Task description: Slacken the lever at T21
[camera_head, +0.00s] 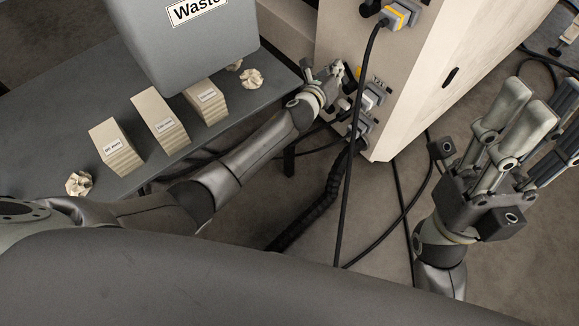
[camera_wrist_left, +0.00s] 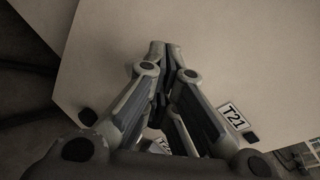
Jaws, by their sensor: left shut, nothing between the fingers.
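The T21 label (camera_wrist_left: 233,117) is a white tag on the beige cabinet face (camera_wrist_left: 215,65), right of my left gripper in the left wrist view. A small dark block sits just beside it. My left gripper (camera_wrist_left: 166,44) is shut and empty, its fingertips over the cabinet face. In the head view my left gripper (camera_head: 337,72) is beside the cabinet's lower left side, close to a grey connector (camera_head: 374,97). The T21 lever cannot be made out; the gripper may hide it. My right gripper (camera_head: 525,105) is raised at the right; its finger gap is unclear.
A second label (camera_wrist_left: 162,146) is partly hidden behind the fingers. Another grey connector (camera_head: 402,15) is higher on the cabinet (camera_head: 430,75). A black cable (camera_head: 352,150) hangs down in front. A dark table (camera_head: 262,107) with paper stacks and a waste bin (camera_head: 185,45) stands left.

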